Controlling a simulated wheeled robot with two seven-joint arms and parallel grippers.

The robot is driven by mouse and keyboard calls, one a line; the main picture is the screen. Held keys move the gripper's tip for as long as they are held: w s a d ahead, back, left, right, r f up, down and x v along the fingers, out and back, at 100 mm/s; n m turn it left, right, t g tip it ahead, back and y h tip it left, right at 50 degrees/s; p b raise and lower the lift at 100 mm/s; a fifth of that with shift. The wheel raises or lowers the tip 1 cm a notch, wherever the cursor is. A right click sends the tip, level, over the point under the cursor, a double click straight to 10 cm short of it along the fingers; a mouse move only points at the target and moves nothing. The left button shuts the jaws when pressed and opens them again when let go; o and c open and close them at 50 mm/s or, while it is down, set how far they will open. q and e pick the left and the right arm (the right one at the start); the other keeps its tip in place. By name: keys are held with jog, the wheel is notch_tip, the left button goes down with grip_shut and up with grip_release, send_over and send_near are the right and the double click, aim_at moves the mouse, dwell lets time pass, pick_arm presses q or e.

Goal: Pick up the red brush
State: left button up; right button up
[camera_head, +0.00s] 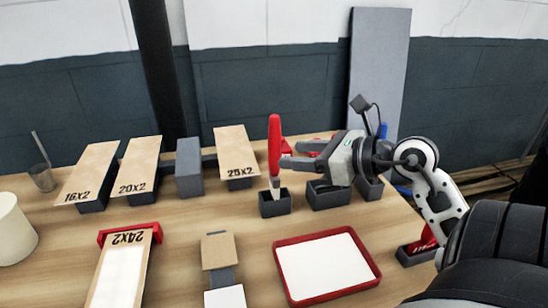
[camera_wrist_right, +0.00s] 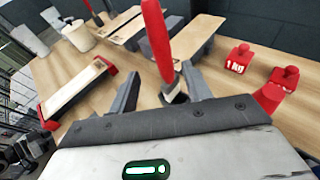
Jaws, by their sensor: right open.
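The red brush (camera_head: 274,146) stands upright, its red handle up and its lower end in a small dark grey holder (camera_head: 275,206) on the table. It also shows in the right wrist view (camera_wrist_right: 158,40), leaning slightly in the picture. My right gripper (camera_head: 287,160) comes in from the right at handle height, its fingertips close beside the handle. In the right wrist view its two fingers are spread apart, with the brush between their directions and ahead. It is open and holds nothing. Whether a finger touches the handle I cannot tell. My left gripper is out of view.
A red-rimmed tray (camera_head: 330,298) lies in front. Red weights (camera_wrist_right: 238,58) sit near the gripper. More grey holders (camera_head: 328,198) stand right of the brush.

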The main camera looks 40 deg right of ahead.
aim_at(280, 150)
jog(key=x, duration=0.2)
jog(key=p+x, duration=0.1)
jog(key=x, duration=0.2)
jog(key=shift+w+d+r+p, duration=0.2)
jog(key=shift+w+p, duration=0.1)
jog(key=shift+w, duration=0.2)
jog(key=shift+w+a+f, duration=0.15)
jog(key=shift+w+f, duration=0.05)
jog(key=shift+w, duration=0.05)
jog(key=shift+c, duration=0.3)
grip_shut()
